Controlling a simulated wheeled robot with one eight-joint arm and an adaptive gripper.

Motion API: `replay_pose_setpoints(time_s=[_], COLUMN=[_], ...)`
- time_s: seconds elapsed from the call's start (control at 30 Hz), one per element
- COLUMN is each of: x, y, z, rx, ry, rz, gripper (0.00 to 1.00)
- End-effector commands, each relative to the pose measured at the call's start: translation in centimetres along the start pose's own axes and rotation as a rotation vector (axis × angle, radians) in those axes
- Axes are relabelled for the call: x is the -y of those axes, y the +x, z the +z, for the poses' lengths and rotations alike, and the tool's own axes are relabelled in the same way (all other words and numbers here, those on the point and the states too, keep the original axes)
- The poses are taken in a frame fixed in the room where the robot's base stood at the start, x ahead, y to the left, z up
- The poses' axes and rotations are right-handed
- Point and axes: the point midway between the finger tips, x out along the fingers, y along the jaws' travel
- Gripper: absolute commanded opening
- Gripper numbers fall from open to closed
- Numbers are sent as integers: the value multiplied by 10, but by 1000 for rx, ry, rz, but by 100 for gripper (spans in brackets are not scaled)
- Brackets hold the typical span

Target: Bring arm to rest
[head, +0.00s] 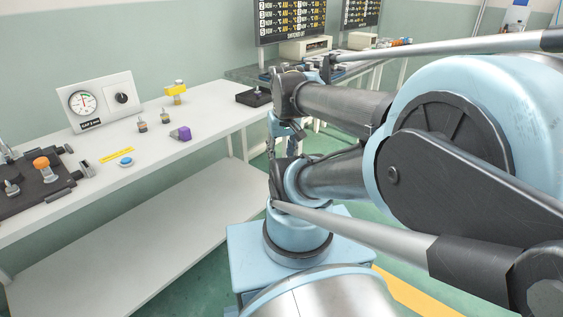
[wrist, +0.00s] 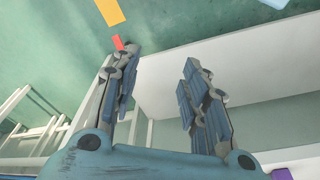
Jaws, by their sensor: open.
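My arm fills the right and centre of the head view, with its blue and dark links folded over the front of my body. My gripper (wrist: 161,64) shows in the wrist view with its two jointed fingers spread apart. Nothing is between the fingers. They point over the green floor and the white bench's lower area. In the head view my gripper (head: 284,131) is small and partly hidden behind the arm links, beside the bench's right end.
The white bench (head: 215,122) carries a gauge panel (head: 98,101), a purple block (head: 181,133), a yellow part (head: 176,92), a blue button (head: 126,161) and a dark fixture (head: 40,186) with an orange knob. A darker table (head: 245,75) stands behind. Green floor shows between them.

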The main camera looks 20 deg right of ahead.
Motion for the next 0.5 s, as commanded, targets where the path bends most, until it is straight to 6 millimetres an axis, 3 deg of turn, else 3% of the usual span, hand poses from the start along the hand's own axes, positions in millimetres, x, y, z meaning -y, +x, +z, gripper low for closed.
replay_pose_setpoints(time_s=[0.17,0.5], x=[3,2], y=[14,16], z=[19,20], rx=[4,4], ry=[28,32], rz=[12,13], gripper=[41,41])
